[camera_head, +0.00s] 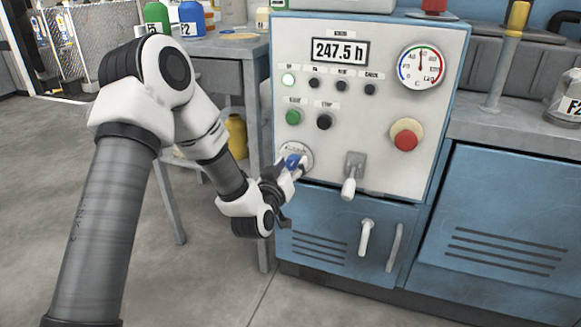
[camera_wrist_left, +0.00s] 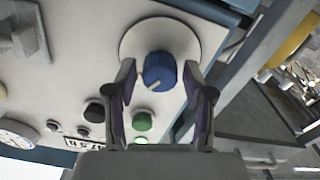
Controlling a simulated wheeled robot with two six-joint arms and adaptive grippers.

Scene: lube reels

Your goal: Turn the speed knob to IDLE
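The blue speed knob (camera_wrist_left: 160,72) sits on a round pale dial plate (camera_wrist_left: 192,42) in the wrist view, with a light pointer mark on its face. In the head view the knob (camera_head: 293,162) shows at the panel's lower left, partly covered by my gripper. My left gripper (camera_wrist_left: 162,88) is open, with one finger on each side of the knob. I cannot tell whether the fingers touch it. The dial's lettering is too small to read, so the IDLE mark cannot be made out. My right gripper is not in view.
On the control panel (camera_head: 380,110), a green button (camera_head: 293,117) and a black button (camera_head: 324,121) sit above the knob. A grey lever (camera_head: 352,175) and a red button (camera_head: 406,140) are to its right. A grey table (camera_head: 225,47) stands left of the cabinet.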

